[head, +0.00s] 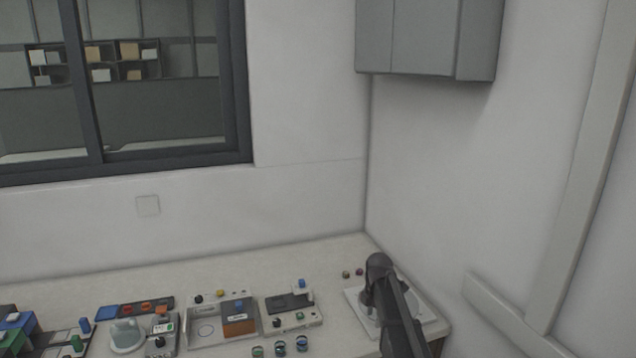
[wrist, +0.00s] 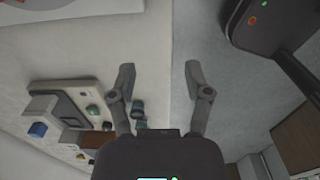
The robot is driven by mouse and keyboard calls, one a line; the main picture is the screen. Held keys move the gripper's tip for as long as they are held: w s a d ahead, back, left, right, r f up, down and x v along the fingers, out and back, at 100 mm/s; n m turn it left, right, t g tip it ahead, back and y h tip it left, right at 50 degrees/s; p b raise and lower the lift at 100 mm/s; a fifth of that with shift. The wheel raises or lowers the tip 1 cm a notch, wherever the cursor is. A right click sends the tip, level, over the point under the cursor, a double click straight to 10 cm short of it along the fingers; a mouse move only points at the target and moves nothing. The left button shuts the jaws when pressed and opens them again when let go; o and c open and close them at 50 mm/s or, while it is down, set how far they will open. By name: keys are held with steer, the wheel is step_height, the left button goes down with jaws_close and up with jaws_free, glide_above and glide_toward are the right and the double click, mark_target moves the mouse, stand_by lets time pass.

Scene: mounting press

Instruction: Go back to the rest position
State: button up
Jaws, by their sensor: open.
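My gripper (wrist: 160,76) shows in the wrist view with its two fingers spread wide. Nothing is between the fingertips. Beyond them are a pale bench surface and a grey surface, split by a straight edge. In the head view my dark arm (head: 400,318) stands at the right end of the bench, in front of a white base plate (head: 432,314). The arm hides part of that plate. I cannot make out the fingers in the head view.
A grey cabinet (head: 428,38) hangs above.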

steer(key=s+f+m+b, duration=0.3)
steer(key=s+m, duration=0.8)
steer(key=s+f+m+b, duration=0.3)
steer(key=s+m, duration=0.7)
steer(key=s, duration=0.2)
steer(key=shift+s+f+m, duration=0.3)
steer(key=shift+f+m, duration=0.1)
